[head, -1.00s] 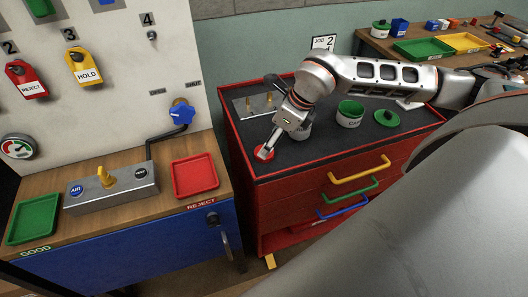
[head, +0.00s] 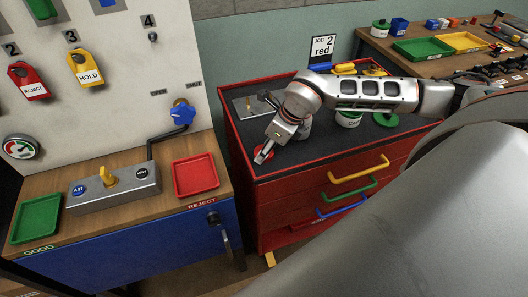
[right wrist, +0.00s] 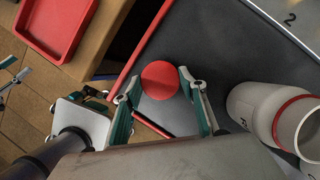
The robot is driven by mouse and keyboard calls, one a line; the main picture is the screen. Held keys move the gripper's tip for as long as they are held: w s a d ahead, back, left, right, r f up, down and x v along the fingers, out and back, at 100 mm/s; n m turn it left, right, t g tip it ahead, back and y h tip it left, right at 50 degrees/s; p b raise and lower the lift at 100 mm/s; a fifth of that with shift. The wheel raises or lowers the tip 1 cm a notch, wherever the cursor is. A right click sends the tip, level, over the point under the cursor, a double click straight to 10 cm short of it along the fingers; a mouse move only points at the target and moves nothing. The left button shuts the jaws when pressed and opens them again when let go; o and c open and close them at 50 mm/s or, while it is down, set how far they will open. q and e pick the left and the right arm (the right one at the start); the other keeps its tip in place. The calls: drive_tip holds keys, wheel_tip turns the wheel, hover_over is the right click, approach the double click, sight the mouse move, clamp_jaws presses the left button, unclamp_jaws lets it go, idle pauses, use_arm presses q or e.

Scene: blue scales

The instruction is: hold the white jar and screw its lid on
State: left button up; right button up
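A red round lid (right wrist: 160,80) lies on the dark top of the red cabinet, near its front left corner. My right gripper (right wrist: 158,82) is above it, with its two fingers spread on either side of the lid; I see gaps there and cannot tell its height. In the head view the right gripper (head: 264,155) partly covers the lid. A white jar (right wrist: 255,108) with a red ring at its neck stands open to the right of the lid in the wrist view; in the head view it is mostly hidden behind the gripper.
A second white jar (head: 348,119) and a green lid (head: 385,120) are further right on the cabinet top. A metal plate with pegs (head: 249,105) is behind the gripper. A red tray (head: 195,176) sits on the bench to the left. A sign (head: 323,46) reads "JOB 2 red".

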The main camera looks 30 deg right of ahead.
drive_tip(key=shift+r, duration=0.15)
wheel_tip(320, 180, up, 20)
drive_tip(key=b, duration=0.1)
idle(0.6)
